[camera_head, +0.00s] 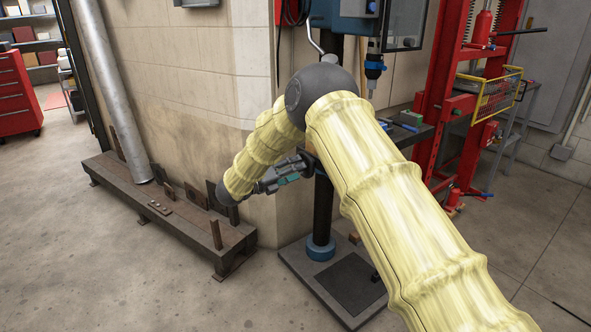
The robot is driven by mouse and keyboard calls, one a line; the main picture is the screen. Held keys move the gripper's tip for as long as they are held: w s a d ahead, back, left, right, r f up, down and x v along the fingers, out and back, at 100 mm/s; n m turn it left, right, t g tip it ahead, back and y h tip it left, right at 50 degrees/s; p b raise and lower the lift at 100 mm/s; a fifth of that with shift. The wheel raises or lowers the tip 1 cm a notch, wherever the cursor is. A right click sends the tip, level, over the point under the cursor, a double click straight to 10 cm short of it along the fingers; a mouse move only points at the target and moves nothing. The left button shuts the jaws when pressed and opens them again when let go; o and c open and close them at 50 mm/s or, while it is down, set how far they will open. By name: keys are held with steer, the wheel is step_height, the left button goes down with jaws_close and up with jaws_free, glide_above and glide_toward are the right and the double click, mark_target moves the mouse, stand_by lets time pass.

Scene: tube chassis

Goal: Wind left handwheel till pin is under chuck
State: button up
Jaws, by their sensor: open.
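My arm in its yellow sleeve crosses the middle of the view. My gripper (303,163) is open and points right, close to the black column (322,212) of the drill press. The dark chuck (373,72) with a blue collar hangs from the blue drill head (345,14), above and right of the gripper. The drill table (411,128) shows partly behind my arm, with small blue parts on it. I cannot make out the left handwheel or the pin; my arm covers much of that area. Whether the gripper touches anything cannot be told.
A wall corner (262,100) stands just left of the drill press. A low steel rack (175,208) with a long tube (110,85) and plates runs along the wall. A red press frame (440,100) is at right. The press base (300,272) lies on the floor. Floor at front left is clear.

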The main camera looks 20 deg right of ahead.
steer(key=shift+w+d, duration=0.15)
steer(key=shift+d, duration=0.35)
steer(key=c, duration=1)
steer(key=shift+c, duration=0.2)
steer(key=shift+n, duration=0.5)
steer(key=shift+r+n+p, duration=0.1)
steer(key=shift+n+p, duration=3.7)
steer(key=shift+n, duration=4.7)
